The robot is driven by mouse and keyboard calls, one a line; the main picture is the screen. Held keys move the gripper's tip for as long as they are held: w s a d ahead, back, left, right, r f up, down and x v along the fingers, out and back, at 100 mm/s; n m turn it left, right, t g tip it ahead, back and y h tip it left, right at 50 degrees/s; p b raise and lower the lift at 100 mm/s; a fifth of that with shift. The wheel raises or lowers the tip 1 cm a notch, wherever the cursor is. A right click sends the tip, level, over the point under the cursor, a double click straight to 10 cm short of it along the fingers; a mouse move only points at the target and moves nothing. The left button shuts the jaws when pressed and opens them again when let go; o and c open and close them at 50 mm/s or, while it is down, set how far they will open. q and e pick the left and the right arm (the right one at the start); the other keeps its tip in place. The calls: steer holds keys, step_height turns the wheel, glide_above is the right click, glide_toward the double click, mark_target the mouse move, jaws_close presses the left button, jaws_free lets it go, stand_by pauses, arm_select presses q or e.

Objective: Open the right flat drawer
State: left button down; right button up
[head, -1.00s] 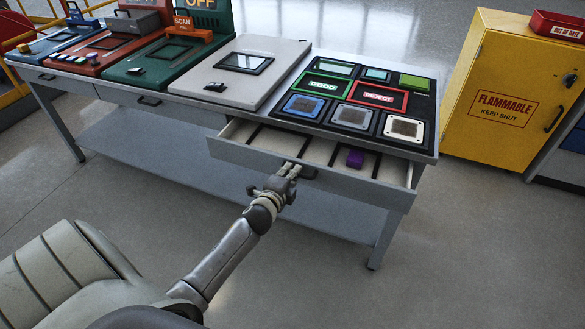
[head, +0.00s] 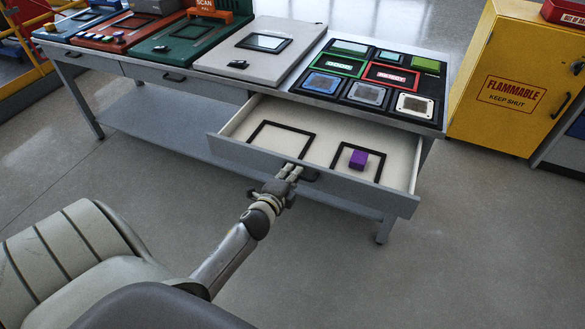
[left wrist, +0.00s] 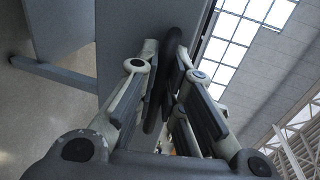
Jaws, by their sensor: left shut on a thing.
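The right flat drawer (head: 232,151) of the grey workbench is pulled well out. Its pale floor shows two black square frames, and a purple block (head: 358,160) lies in the right one. My left gripper (head: 296,169) is at the drawer's front face, shut on the dark drawer handle (head: 310,176). In the left wrist view the fingers close on the dark handle (left wrist: 170,75) beside the grey drawer front. My right gripper is not in view.
The bench top (head: 322,44) carries a panel with GOOD and REJECT frames, a pale scanner pad (head: 232,58), and green and orange units. A yellow flammable cabinet (head: 510,90) stands at the right. The floor before the bench is clear.

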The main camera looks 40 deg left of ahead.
arm_select(q)
steer(key=c, duration=1.8)
jaws_free()
steer(key=v, duration=1.2)
steer(key=s+d+f+n+g+h, duration=0.1)
steer(key=s+d+f+n+g, duration=0.2)
steer(key=f, duration=0.7)
steer(key=s+d+f+n+g+h, duration=0.15)
steer(key=s+f, duration=0.35)
steer(key=f, duration=0.6)
steer(key=s+d+f+n+g, duration=0.3)
steer(key=s+f, duration=0.1)
steer(key=f, duration=0.6)
steer(key=s+d+f+n+g, duration=0.1)
steer(key=s+f+g, duration=0.1)
steer(key=s+f, duration=0.2)
steer(key=s+d+f+n+g, duration=0.2)
steer(key=s+f, duration=0.3)
steer(key=s, duration=0.6)
steer(key=s+d+f+n+g+h, duration=0.1)
steer(key=s+f+n+g, duration=0.1)
steer(key=s+f, duration=0.3)
steer(key=shift+s+d+g, duration=0.15)
steer(key=shift+s+g, duration=0.2)
steer(key=shift+s, duration=1.2)
